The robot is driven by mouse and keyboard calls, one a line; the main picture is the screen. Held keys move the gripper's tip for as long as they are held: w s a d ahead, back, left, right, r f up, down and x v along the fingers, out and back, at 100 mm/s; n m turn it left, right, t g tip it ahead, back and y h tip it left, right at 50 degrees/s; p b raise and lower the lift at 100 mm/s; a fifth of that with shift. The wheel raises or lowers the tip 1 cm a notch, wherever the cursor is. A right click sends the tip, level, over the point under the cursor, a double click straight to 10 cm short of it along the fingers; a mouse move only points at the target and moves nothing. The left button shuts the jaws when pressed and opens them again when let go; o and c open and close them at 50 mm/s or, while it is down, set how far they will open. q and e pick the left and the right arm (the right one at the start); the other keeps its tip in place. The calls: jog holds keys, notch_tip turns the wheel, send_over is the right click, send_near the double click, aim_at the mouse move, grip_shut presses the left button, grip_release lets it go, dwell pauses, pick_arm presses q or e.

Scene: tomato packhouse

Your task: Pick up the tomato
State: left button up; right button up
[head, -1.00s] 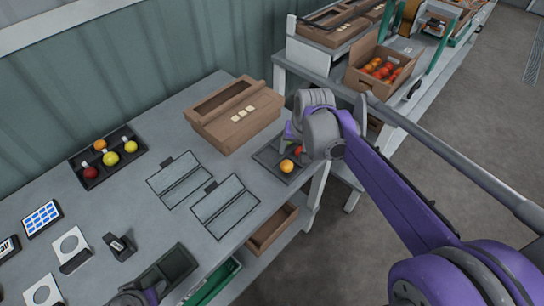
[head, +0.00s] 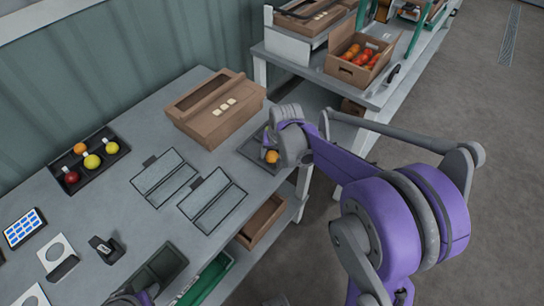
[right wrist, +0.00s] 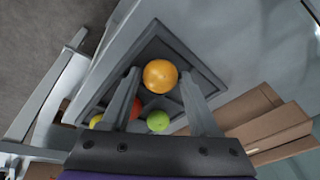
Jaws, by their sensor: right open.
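A dark tray (right wrist: 193,64) holding an orange tomato (right wrist: 160,74), a red one (right wrist: 137,107), a green one (right wrist: 158,121) and a yellow one (right wrist: 96,121) fills the middle of the right wrist view. My right gripper (right wrist: 160,76) is open and empty, its fingertips on either side of the orange tomato in that picture; the gap in depth is unclear. In the head view the orange tomato (head: 272,156) shows beside my right gripper (head: 274,146), whose wrist hides most of the tray. Only a bit of my left arm shows at the bottom edge.
A brown carton (head: 214,108) stands close behind the tray. A second dark tray (head: 112,160) with several fruits lies at the bench's left. Two outlined panels (head: 165,178) lie between. A crate of tomatoes (head: 345,72) stands on the farther bench.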

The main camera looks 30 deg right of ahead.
jog(key=shift+c, duration=0.3)
jog(key=c, duration=0.5)
jog(key=shift+r, duration=0.1)
